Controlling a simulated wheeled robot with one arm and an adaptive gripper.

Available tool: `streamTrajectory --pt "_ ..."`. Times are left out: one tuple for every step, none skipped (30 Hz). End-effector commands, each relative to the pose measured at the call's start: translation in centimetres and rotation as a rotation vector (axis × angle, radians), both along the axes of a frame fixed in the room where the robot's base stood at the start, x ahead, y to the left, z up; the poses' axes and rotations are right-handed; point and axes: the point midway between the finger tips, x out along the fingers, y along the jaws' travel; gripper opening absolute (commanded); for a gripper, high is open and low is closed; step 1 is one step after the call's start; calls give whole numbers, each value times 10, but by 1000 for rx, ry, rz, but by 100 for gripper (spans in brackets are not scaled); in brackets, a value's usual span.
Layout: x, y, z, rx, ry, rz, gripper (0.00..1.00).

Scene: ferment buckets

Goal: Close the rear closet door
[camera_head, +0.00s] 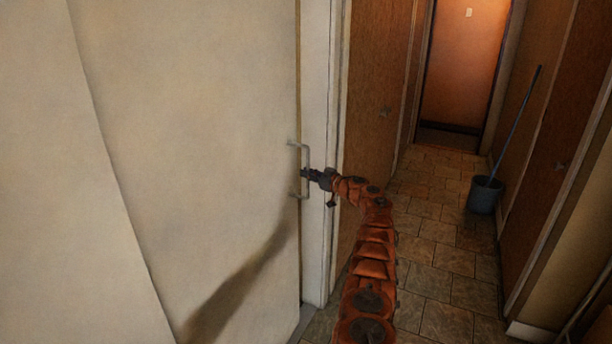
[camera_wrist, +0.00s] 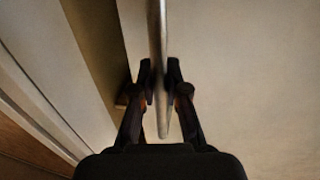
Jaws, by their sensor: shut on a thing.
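The closet door (camera_head: 200,120) is a large cream panel filling the left of the head view. A thin metal bar handle (camera_head: 305,155) stands upright near its right edge, beside the white frame (camera_head: 322,130). My gripper (camera_head: 306,174) is at the handle's middle. In the wrist view, the two fingers of my gripper (camera_wrist: 160,80) are on either side of the handle (camera_wrist: 157,35), shut on it. The door panel (camera_wrist: 240,70) lies behind it, and a darker strip (camera_wrist: 95,40) runs along the door's edge. I cannot tell whether the door is fully closed.
A tiled corridor (camera_head: 435,260) runs to the right of the door. A dark bucket (camera_head: 485,195) with a long-handled tool (camera_head: 520,120) stands at the right wall. Wooden doors line both sides, and an orange-lit doorway (camera_head: 460,70) is at the far end.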

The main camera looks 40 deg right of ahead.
Motion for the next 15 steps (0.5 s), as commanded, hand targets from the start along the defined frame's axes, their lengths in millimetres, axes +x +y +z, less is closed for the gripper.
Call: streamTrajectory --pt "0 1 0 0 1 2 14" --pt "0 2 0 -1 2 5 17" --pt "1 3 -1 -1 3 8 21" --pt "1 3 0 1 1 7 25" --pt "1 3 -1 -2 4 7 28" --pt "1 3 0 0 1 6 32" --pt "1 3 -1 -2 5 6 35" --pt "2 3 0 1 0 8 38" --pt "1 4 -1 -2 3 9 39" --pt "1 3 -1 1 0 7 39" --pt "1 3 0 2 -2 6 39" --pt "1 2 -1 0 1 5 39" --pt "2 4 -2 0 3 8 39" --pt "2 3 -1 2 1 7 39" --pt "3 4 -1 2 2 9 39"
